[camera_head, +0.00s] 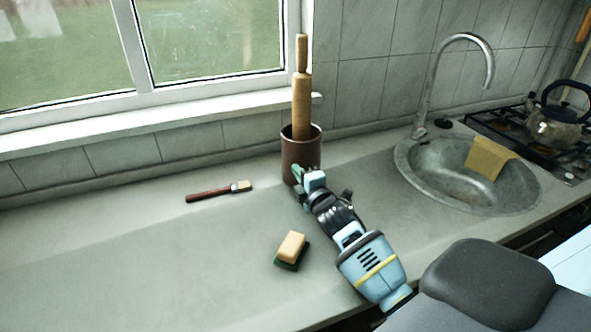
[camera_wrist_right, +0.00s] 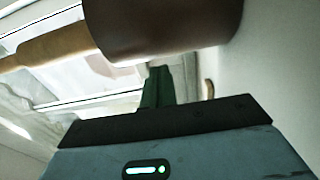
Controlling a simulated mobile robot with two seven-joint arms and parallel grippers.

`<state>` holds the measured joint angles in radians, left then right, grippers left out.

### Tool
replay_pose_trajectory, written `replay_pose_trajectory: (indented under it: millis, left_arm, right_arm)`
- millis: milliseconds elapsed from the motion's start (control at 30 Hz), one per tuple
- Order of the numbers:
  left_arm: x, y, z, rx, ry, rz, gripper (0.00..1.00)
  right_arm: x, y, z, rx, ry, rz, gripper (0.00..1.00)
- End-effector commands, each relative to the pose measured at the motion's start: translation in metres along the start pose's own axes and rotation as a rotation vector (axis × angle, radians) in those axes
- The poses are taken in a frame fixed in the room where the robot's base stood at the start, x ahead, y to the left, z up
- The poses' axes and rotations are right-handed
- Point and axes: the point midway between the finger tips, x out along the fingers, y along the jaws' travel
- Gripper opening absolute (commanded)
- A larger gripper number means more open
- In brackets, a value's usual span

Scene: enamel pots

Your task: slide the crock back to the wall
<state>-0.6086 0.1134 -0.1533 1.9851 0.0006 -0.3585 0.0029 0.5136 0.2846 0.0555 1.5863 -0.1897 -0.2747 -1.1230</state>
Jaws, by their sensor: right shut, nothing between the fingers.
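The brown crock (camera_head: 301,154) stands upright on the counter near the back wall, below the right end of the window sill. A wooden rolling pin (camera_head: 302,95) stands in it. My right gripper (camera_head: 298,174) is shut and empty, with its fingertips at the crock's front, low on its side. In the right wrist view the crock (camera_wrist_right: 165,25) fills the top, just beyond the green shut fingers (camera_wrist_right: 157,88). I cannot tell whether they touch it. The gap between crock and wall is hidden behind the crock. My left gripper is not in view.
A brush (camera_head: 218,191) lies on the counter left of the crock. A sponge (camera_head: 291,246) sits in front, left of my right arm. The sink (camera_head: 425,172) with a yellow cloth (camera_head: 490,158) and the stove with a kettle (camera_head: 555,128) are to the right. The left counter is clear.

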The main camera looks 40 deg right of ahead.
Motion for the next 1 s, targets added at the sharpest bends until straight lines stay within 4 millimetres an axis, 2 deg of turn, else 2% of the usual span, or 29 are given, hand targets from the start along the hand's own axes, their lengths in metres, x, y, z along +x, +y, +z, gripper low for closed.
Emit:
replay_pose_trajectory:
  millis: [100, 233, 667, 767, 1000]
  left_arm:
    - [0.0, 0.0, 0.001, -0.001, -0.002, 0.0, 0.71]
    - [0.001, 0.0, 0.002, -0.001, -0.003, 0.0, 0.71]
    - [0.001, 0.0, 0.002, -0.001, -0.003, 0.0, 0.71]
    - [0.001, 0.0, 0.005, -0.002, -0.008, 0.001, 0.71]
    - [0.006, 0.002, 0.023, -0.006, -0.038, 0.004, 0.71]
  right_arm:
    - [0.012, -0.001, 0.0, 0.0, 0.0, -0.001, 0.0]
    - [0.019, -0.001, -0.001, 0.0, 0.001, -0.001, 0.0]
    - [0.021, -0.001, 0.001, -0.001, 0.001, -0.001, 0.0]
    - [0.028, -0.001, 0.007, -0.003, 0.001, -0.001, 0.0]
    - [0.063, -0.004, 0.043, -0.007, -0.002, -0.004, 0.0]
